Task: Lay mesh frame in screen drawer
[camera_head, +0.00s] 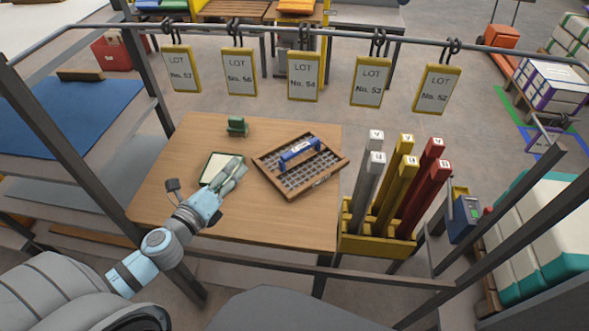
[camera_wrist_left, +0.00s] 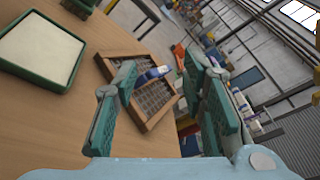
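A green-rimmed frame with a pale flat face (camera_head: 211,167) lies on the wooden table (camera_head: 200,135), partly hidden by my left gripper (camera_head: 235,169). It shows at the upper left of the left wrist view (camera_wrist_left: 42,52). A wooden tray with a grey grid (camera_head: 319,183) lies to its right, turned at an angle. A blue-handled tool (camera_head: 299,149) rests across the tray. I cannot tell for certain which is the mesh frame. My left gripper is open and empty, its fingers apart in the wrist view (camera_wrist_left: 160,66), pointing toward the tray. My right gripper is out of view.
A small green block (camera_head: 237,127) stands at the table's back. A yellow rack (camera_head: 377,243) with grey, yellow and red bars stands beside the table's right edge. Several yellow-framed LOT tags (camera_head: 303,77) hang from a rail above. The table's front is clear.

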